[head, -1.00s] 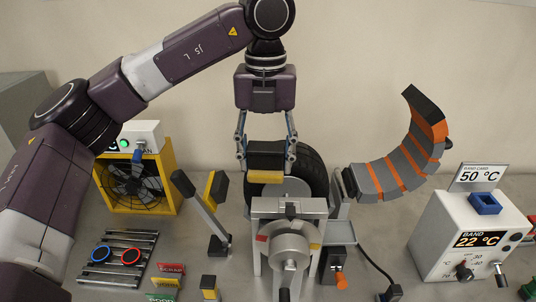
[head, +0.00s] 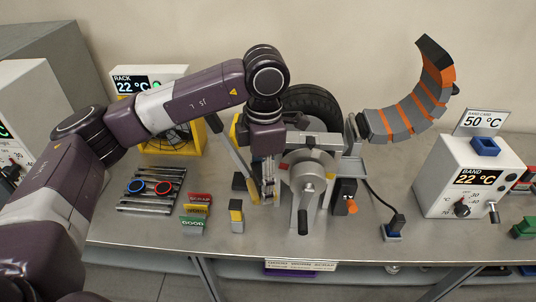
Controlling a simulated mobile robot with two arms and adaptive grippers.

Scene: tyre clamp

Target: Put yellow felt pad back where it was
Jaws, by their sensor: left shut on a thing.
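My left gripper (head: 268,192) points down just left of the grey clamp (head: 308,175), close to it. It is shut; the yellow bar with a dark underside, seen between its fingers a second ago, is the yellow felt pad as far as I can tell. At this moment the pad is mostly hidden by the fingers and hard to make out. A yellow and dark block (head: 237,215) stands on the table left of my gripper, apart from it. My right gripper is not in view.
A black tyre (head: 310,103) is behind the clamp. A grey-orange segmented band (head: 405,115) curves up at the right. A BAND control box (head: 470,180) stands further right. A slatted rack (head: 150,190) and small signs (head: 196,212) are at left.

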